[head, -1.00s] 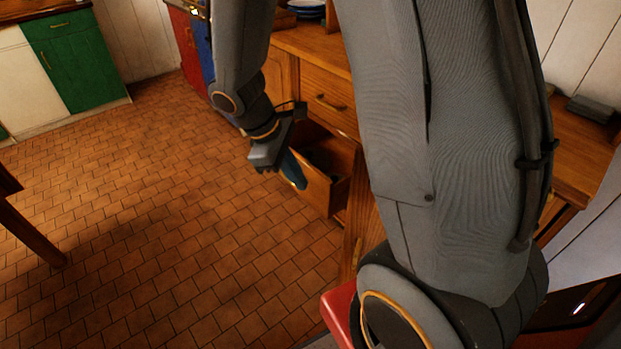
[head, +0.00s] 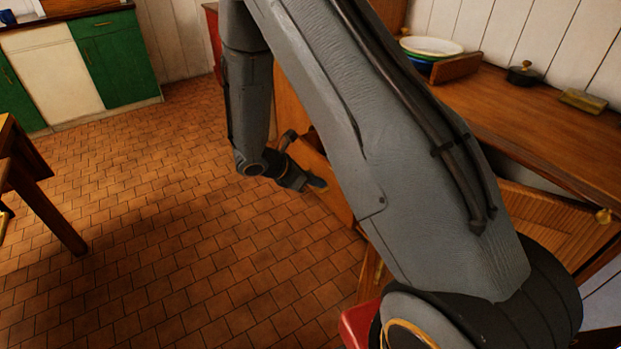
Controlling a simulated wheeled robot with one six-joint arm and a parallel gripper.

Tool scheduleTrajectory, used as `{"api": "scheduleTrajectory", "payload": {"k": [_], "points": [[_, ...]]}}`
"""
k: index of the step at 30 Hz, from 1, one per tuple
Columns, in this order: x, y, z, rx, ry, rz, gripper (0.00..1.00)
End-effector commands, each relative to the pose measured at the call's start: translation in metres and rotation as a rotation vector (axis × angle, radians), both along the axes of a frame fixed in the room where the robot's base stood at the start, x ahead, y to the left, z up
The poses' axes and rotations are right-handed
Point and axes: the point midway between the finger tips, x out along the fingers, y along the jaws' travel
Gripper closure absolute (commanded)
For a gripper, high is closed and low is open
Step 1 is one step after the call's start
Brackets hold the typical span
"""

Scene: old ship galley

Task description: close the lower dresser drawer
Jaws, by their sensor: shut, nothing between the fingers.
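The wooden dresser (head: 500,105) stands on the right, largely hidden behind my arm. The lower drawer's wooden front (head: 337,205) shows low between my gripper and my upper arm. It appears to stand out from the dresser, but my arm hides its inside and most of its edges, so I cannot tell how far. My gripper (head: 318,184) is shut and empty, low in front of the drawer, its bluish tips at or very near the wood. I cannot tell whether they touch.
Plates (head: 431,46), a black lidded pot (head: 524,73) and a small block (head: 583,101) sit on the dresser top. A wooden front with a brass knob (head: 603,216) is at right. A table (head: 40,190) stands at left. The tiled floor (head: 190,230) between is clear.

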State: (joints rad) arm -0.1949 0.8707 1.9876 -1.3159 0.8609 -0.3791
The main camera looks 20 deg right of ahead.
Motion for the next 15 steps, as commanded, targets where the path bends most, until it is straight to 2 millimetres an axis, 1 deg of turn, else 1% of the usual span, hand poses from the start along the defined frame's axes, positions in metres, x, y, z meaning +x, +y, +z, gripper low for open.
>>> {"api": "scheduleTrajectory", "payload": {"k": [1,6,10,15], "points": [[0.0,-0.009,-0.008,0.0,0.002,-0.004,1.0],[0.005,-0.031,-0.03,0.001,0.001,-0.004,1.0],[0.009,-0.051,-0.028,0.001,-0.001,-0.004,1.0],[0.012,-0.065,-0.028,0.001,-0.001,-0.003,1.0]]}}
